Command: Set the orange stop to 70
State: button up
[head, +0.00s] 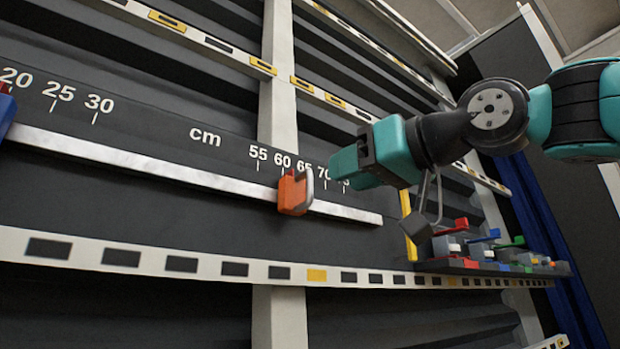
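The orange stop (291,195) sits on the pale metal rail (180,169), below the 60 and 65 marks of the white cm scale (283,161). The 70 mark (324,173) is to the right of the stop. My gripper (347,168) is right of the stop and slightly higher, appearing apart from it. It covers part of the 75 mark. Its teal fingers point left, and I see nothing held. The gap between the fingers cannot be made out from this angle.
A blue stop (5,112) is cut off at the left edge, near 20. A ledge (440,266) with several coloured levers stands at lower right. A yellow upright bar (408,225) stands just beyond the rail's right end. A white slotted strip (205,268) runs below.

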aim_at(312, 186)
jog(key=p+x, duration=0.2)
jog(key=x, duration=0.5)
jog(key=shift+r+p, duration=0.1)
jog(key=shift+p, duration=0.2)
jog(key=shift+w+a, duration=0.5)
jog(key=shift+c, duration=0.4)
grip_shut()
